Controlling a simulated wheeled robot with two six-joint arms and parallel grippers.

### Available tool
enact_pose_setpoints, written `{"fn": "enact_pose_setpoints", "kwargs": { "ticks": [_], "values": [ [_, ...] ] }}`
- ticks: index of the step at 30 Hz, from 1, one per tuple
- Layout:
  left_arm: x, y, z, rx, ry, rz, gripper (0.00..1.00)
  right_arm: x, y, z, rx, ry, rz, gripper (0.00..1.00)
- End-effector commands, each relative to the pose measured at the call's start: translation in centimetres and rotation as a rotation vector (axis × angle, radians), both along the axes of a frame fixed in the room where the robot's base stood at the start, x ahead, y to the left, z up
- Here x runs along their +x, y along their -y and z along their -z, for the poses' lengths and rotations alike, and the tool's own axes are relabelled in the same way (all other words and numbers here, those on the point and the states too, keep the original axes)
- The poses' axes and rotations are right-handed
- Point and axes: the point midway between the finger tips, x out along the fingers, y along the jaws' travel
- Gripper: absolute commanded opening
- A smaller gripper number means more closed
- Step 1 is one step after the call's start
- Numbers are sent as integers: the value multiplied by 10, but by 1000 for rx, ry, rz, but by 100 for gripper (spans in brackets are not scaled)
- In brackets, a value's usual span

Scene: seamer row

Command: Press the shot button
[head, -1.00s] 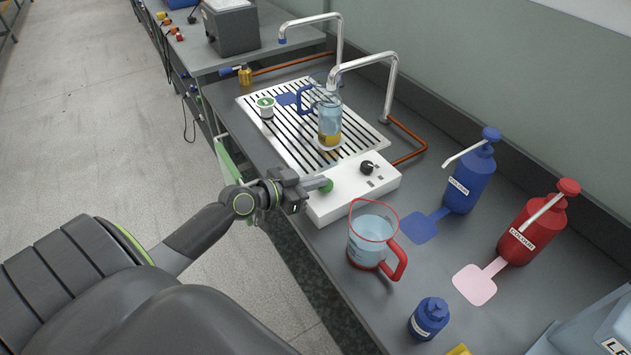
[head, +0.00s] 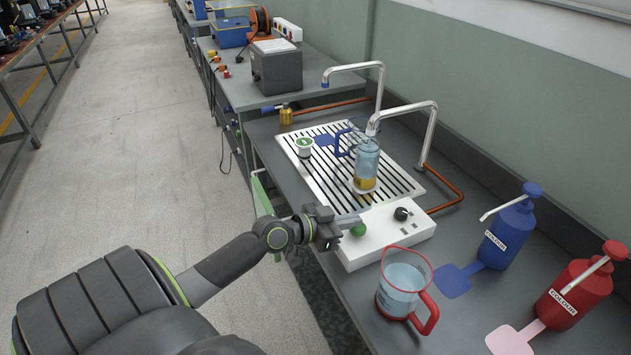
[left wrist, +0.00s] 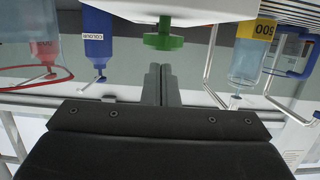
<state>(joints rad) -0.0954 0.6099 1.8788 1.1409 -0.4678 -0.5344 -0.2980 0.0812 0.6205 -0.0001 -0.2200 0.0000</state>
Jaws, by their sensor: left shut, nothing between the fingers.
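The white control box (head: 385,236) sits at the bench's front edge, with a black knob (head: 401,214) and small marks on top. A round green button (head: 358,230) is on its front side; it also shows in the left wrist view (left wrist: 163,40). My left gripper (head: 347,222) is shut and empty, its fingertips close to the green button. In the left wrist view the fingers (left wrist: 160,82) point at the button, with a small gap seeming to show. My right gripper is not in view.
A red-handled jug (head: 402,287) of clear liquid stands close to the box. Blue (head: 510,235) and red (head: 575,293) pump bottles stand at right.

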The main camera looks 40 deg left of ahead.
Motion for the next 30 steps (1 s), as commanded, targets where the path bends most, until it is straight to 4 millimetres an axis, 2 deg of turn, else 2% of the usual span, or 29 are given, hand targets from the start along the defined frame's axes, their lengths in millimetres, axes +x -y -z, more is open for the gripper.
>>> {"fn": "enact_pose_setpoints", "kwargs": {
  "ticks": [1, 2, 3, 5, 12, 18, 24, 30],
  "values": [
    [4, 0, -17, 1, 4, 0, 0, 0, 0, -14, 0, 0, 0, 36],
    [3, -1, -18, 3, 2, -1, 0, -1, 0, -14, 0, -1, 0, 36],
    [-8, -7, -11, 8, -1, -2, 0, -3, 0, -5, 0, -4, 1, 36],
    [-20, -10, -14, 9, -2, 0, 0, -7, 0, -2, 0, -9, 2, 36],
    [-56, -25, -25, 7, 0, 0, 0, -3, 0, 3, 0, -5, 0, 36],
    [-76, -33, -32, 4, 0, -1, 0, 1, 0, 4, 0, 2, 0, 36],
    [-85, -36, -35, 0, 3, -1, 0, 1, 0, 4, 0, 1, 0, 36],
    [-86, -36, -36, -1, 4, -1, 0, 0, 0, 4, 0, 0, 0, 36]
  ]
}}
